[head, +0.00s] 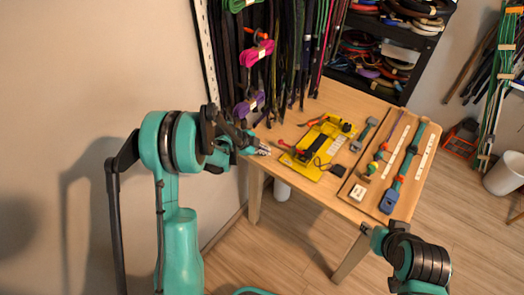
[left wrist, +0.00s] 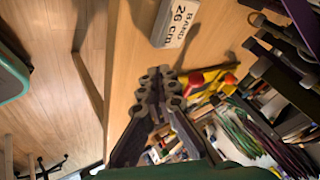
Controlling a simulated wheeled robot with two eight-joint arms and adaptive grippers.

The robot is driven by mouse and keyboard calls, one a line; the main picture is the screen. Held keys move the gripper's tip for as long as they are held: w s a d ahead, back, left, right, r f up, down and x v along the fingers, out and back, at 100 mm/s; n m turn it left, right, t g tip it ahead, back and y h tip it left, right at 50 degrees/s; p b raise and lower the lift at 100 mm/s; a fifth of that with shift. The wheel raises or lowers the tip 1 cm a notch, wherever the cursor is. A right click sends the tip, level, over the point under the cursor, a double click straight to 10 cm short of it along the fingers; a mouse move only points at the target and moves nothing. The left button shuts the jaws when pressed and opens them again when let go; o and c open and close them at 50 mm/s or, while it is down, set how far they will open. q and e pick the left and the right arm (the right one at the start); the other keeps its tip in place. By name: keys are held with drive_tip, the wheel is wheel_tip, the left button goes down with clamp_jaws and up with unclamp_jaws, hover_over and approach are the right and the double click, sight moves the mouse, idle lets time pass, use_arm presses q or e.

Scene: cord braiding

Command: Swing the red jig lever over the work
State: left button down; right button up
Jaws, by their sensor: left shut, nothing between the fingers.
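My left gripper (head: 263,150) is at the table's left edge, apart from the handle. Its fingers (left wrist: 158,90) are shut and empty. My right gripper (head: 367,229) is at the table's front edge, small and partly hidden; its fingers cannot be made out.
A board (head: 352,208) with coloured tools and pale rulers lies at the table's right. Hanging cords (head: 285,60) stand behind the table. A label reading "BAND 26 CM" (left wrist: 177,22) shows in the left wrist view. Bare table (head: 262,135) lies beside the jig.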

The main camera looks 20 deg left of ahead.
use_arm(q)
drive_tip(key=s+a+r+p, duration=0.2)
drive_tip(key=a+r+p, duration=0.1)
drive_tip(key=a+r, duration=0.2)
drive_tip(key=shift+s+a+r, duration=0.2)
drive_tip(key=shift+a+r, duration=0.05)
drive_tip(key=shift+r, duration=1.1)
drive_tip(key=s+d+r+n+y, duration=0.1)
drive_tip(key=s+d+r+n, duration=0.25)
drive_tip(key=s+r, duration=0.25)
drive_tip(key=s+d+r+n+y, duration=0.2)
drive_tip(key=s+d+r+n, duration=0.1)
drive_tip(key=s+r+n, duration=0.25)
drive_tip(key=s+d+r+n+t+y, duration=0.1)
drive_tip(key=s+n, duration=0.6)
drive_tip(key=s, duration=0.9)
drive_tip(key=shift+d+r+n+y, duration=0.3)
drive_tip(key=shift+d+n+y, duration=0.1)
drive_tip(key=shift+d+y, duration=0.15)
